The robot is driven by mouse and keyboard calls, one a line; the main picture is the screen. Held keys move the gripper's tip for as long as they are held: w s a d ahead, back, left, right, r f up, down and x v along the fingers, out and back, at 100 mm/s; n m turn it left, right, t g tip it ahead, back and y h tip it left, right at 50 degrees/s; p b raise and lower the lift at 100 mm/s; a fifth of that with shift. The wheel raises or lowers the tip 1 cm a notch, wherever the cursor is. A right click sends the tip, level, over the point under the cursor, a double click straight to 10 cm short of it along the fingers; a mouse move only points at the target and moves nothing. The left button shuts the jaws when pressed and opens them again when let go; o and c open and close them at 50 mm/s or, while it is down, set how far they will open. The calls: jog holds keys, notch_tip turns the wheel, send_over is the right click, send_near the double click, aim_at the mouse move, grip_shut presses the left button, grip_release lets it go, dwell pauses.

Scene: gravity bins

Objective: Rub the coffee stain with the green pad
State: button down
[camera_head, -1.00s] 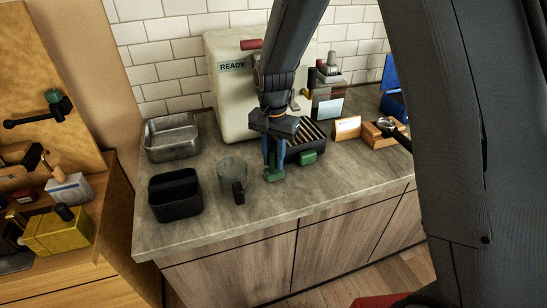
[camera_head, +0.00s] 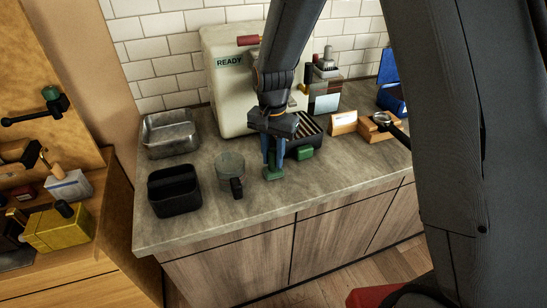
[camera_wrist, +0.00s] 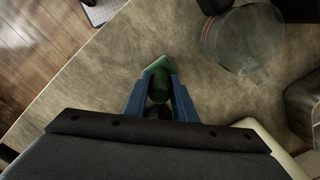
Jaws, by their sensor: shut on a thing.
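My gripper (camera_head: 272,158) has blue fingers shut on the green pad (camera_head: 272,174). The pad is at the grey counter's surface, toward the front edge, just right of a glass jug. In the wrist view the fingers (camera_wrist: 160,98) close on the pad (camera_wrist: 158,72), whose wider green end shows beyond them. Whether the pad presses on the counter or hovers just above it is hard to tell. I cannot make out the coffee stain in either view; the pad and fingers may cover it.
The clear jug (camera_head: 230,167) with a dark handle stands close left of my gripper, with a black bin (camera_head: 174,203) and metal pan (camera_head: 170,135) farther left. Counter to the front right is clear.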

jog(key=shift+w+a+f, duration=0.1)
jog(key=shift+w+a, duration=0.15)
jog(key=shift+w, duration=0.65)
jog(key=shift+s+d+p, duration=0.2)
jog(key=shift+s+p, duration=0.05)
jog(key=shift+s, duration=0.35)
jog(key=shift+s+d+p, duration=0.15)
jog(key=shift+s+p, duration=0.05)
jog(key=shift+s, duration=0.4)
jog(key=shift+w, duration=0.1)
jog(key=shift+w+a+b, duration=0.2)
jog(key=shift+w, duration=0.35)
jog(key=shift+w+a+b, duration=0.15)
jog(key=shift+w, duration=0.35)
jog(key=shift+s, duration=0.15)
